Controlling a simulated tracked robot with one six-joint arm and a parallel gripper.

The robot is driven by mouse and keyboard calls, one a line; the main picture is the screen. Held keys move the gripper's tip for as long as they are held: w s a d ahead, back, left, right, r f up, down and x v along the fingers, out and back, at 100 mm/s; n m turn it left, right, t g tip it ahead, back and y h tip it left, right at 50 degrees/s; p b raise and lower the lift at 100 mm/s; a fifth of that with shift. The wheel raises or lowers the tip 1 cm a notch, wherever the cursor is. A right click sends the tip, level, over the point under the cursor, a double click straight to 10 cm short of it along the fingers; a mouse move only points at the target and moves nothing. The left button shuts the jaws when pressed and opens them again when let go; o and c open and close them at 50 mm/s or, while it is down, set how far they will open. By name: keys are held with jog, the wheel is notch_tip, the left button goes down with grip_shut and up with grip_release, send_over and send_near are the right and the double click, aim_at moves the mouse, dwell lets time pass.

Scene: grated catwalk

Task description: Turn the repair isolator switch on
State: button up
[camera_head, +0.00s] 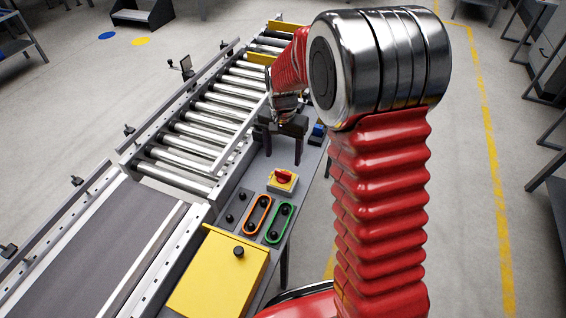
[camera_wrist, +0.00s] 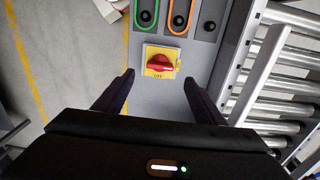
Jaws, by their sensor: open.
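The repair isolator switch is a red rotary knob (camera_head: 282,176) on a yellow square plate (camera_head: 283,187), set on the grey control panel beside the conveyor. In the wrist view the red knob (camera_wrist: 160,65) sits on its yellow plate (camera_wrist: 153,72), with "OFF" lettering at the plate's lower edge. The knob's handle lies roughly crosswise in that view. My gripper (camera_wrist: 158,80) is open, its two dark fingers apart and empty on either side below the switch in the wrist view. In the head view my gripper (camera_head: 283,155) is above the panel, just beyond the switch, fingers pointing down.
Green-framed buttons (camera_head: 279,222) and orange-framed buttons (camera_head: 257,215) lie close to the switch. A yellow box (camera_head: 218,272) with a black knob stands at the near end. A roller conveyor (camera_head: 205,122) runs along the left.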

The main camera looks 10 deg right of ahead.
notch_tip(320, 180, up, 6)
jog(key=shift+f, duration=0.25)
dwell(0.5)
jog(key=s+r+n+t, duration=0.2)
jog(key=s+r, duration=0.5)
jog(key=s, duration=0.6)
jog(key=s+r+n+t, duration=0.3)
jog(key=s+r+n, duration=0.2)
jog(key=s, duration=0.8)
notch_tip(320, 180, up, 2)
jog(key=shift+t, duration=0.3)
jog(key=shift+d, duration=0.1)
dwell(0.4)
